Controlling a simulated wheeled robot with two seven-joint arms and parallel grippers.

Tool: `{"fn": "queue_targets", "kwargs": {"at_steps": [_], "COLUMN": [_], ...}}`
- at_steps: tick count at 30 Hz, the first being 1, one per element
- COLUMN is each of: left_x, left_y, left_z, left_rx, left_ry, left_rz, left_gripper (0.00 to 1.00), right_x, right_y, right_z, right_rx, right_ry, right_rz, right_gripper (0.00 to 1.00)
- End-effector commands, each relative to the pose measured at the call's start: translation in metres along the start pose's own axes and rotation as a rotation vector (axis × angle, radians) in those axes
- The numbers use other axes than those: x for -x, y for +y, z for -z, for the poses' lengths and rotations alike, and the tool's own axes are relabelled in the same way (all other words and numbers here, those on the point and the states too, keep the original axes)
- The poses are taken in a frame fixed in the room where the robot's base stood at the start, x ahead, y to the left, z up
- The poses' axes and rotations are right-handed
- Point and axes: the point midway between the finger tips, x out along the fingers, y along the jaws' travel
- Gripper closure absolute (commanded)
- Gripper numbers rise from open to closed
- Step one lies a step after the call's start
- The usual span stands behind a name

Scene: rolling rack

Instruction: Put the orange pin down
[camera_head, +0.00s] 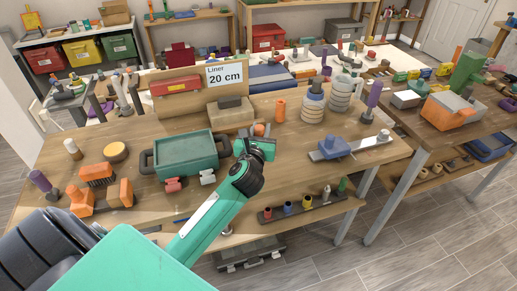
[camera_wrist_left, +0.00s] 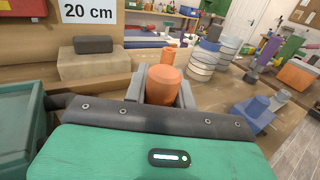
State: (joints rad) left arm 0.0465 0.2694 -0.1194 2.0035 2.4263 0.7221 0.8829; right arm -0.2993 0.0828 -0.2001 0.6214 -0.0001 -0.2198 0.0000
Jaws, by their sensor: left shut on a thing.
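The orange pin (camera_wrist_left: 162,84) is held between the fingers of my left gripper (camera_wrist_left: 160,96) in the left wrist view, its rounded end showing above them. In the head view only a small orange end (camera_head: 259,129) shows at my left gripper (camera_head: 257,146), over the middle of the wooden table (camera_head: 293,175). The pin's lower part is hidden, so I cannot tell whether it touches the table. A second orange cylinder (camera_head: 280,110) stands on the table just beyond the gripper. My right gripper is not in view.
A green tray (camera_head: 187,152) lies left of the gripper. A cardboard box (camera_head: 231,113) stands behind it, near the "20 cm" sign (camera_head: 226,76). A blue block on a grey plate (camera_head: 333,146) lies to the right. Ringed containers (camera_head: 312,107) stand at the back right. Some bare wood lies between.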

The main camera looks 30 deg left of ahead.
Motion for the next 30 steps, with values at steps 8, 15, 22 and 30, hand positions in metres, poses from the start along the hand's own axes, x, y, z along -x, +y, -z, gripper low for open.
{"fn": "queue_targets", "kwargs": {"at_steps": [8,15,22,30], "left_x": [0.000,0.000,-0.001,-0.001], "left_y": [0.000,0.000,0.000,0.000], "left_z": [0.036,0.072,0.079,0.082], "left_rx": [0.002,0.001,0.000,0.000], "left_ry": [-0.001,0.002,-0.002,-0.001], "left_rz": [-0.001,-0.002,0.000,-0.001], "left_gripper": [0.97,0.97,0.97,0.72], "right_x": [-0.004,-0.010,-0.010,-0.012], "right_y": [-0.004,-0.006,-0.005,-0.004], "right_z": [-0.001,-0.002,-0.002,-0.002], "right_rx": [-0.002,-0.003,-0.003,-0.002], "right_ry": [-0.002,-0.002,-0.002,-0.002], "right_rz": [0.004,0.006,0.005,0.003], "right_gripper": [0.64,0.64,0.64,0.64]}}
